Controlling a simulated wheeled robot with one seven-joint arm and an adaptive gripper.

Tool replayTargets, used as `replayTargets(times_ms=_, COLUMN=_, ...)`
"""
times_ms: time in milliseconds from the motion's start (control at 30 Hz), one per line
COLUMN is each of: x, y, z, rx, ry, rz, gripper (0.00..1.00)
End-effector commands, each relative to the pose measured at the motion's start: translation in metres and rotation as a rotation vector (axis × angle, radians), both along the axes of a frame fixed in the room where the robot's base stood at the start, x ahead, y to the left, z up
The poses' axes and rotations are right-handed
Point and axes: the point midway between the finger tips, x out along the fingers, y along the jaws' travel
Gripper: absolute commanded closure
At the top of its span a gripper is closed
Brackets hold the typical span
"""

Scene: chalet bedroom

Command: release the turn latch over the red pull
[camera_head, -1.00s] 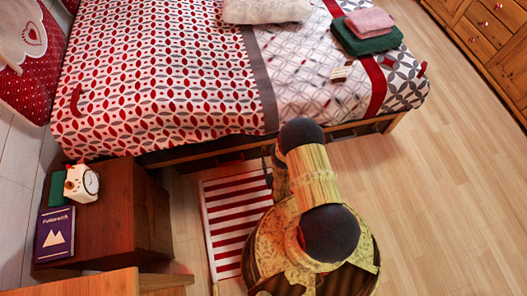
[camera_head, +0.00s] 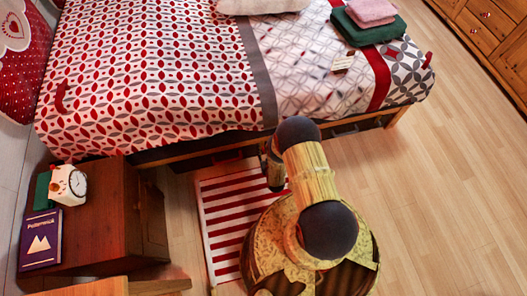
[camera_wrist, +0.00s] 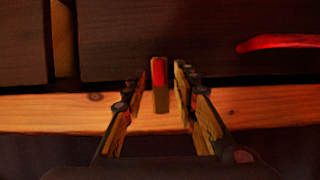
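The turn latch (camera_wrist: 160,98) is a small wooden block with a red face on its upper part. It stands upright in the wrist view, in front of the bed's wooden rail and the dark front above it. The red pull (camera_wrist: 282,42) is a bar on the dark front, to the right of the latch. My gripper (camera_wrist: 160,82) is open, with one finger on each side of the latch and a visible gap to both. I cannot tell how deep the latch lies between the fingers. In the head view my arm mostly hides the gripper, low at the bed's side.
A striped rug (camera_head: 222,220) lies below the bed (camera_head: 150,85). Floor at right is clear.

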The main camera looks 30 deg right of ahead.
Motion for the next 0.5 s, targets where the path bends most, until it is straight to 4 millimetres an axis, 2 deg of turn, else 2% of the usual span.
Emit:
replayTargets(times_ms=267, x=0.0018, y=-0.0005, z=-0.0007, rx=0.0, ry=0.001, rz=0.0, gripper=0.71)
replayTargets(times_ms=500, x=0.0018, y=-0.0005, z=-0.0006, rx=0.0, ry=0.0, rz=0.0, gripper=0.84)
